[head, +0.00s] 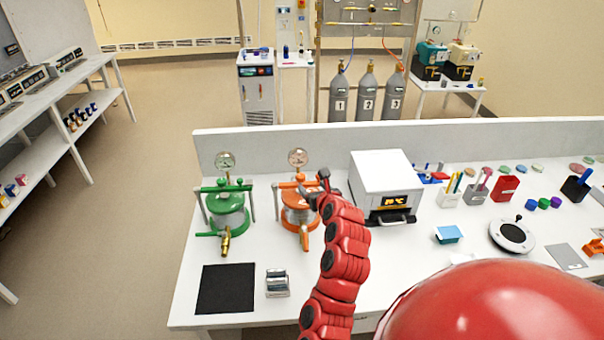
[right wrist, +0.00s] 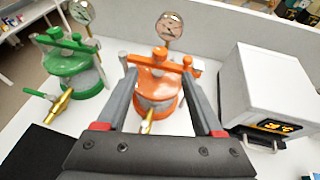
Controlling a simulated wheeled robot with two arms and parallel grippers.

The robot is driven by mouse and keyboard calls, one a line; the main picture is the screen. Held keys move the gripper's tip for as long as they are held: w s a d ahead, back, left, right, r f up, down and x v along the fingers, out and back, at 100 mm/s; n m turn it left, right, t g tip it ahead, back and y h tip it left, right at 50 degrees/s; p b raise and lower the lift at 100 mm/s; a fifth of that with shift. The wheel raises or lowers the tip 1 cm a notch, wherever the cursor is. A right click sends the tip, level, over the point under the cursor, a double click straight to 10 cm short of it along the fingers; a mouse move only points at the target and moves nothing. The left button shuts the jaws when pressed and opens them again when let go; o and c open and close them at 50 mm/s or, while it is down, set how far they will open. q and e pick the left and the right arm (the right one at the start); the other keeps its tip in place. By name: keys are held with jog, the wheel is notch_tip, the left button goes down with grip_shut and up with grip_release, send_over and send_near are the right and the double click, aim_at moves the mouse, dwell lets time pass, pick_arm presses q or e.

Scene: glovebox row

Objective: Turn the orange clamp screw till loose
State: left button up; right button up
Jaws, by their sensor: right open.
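The orange pressure vessel (head: 298,214) stands on the white bench, with a round gauge (head: 298,157) above it. An orange clamp bar (head: 286,185) crosses its lid. The clamp screw (right wrist: 160,54) shows as an orange knob at the middle of the bar in the right wrist view. My right gripper (head: 322,186) is at the right side of the vessel's top. In the wrist view its two fingers (right wrist: 161,76) are apart, with the vessel seen between them and nothing held. I cannot tell whether a fingertip touches the bar. My left gripper is out of view.
A similar green vessel (head: 229,211) stands to the left. A white box oven (head: 382,178) stands close on the right. A black mat (head: 226,289) and a small metal block (head: 277,283) lie in front. A low wall (head: 450,145) runs along the bench's back.

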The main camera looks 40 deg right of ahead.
aim_at(301, 176)
jog(key=p+x, duration=0.4)
jog(key=x, duration=0.6)
jog(key=shift+w+d+f, duration=0.1)
jog(key=shift+w+d, duration=0.1)
jog(key=shift+w, duration=0.2)
jog(key=shift+p+x, duration=0.45)
jog(key=shift+x, duration=0.4)
jog(key=shift+f, duration=0.15)
grip_shut()
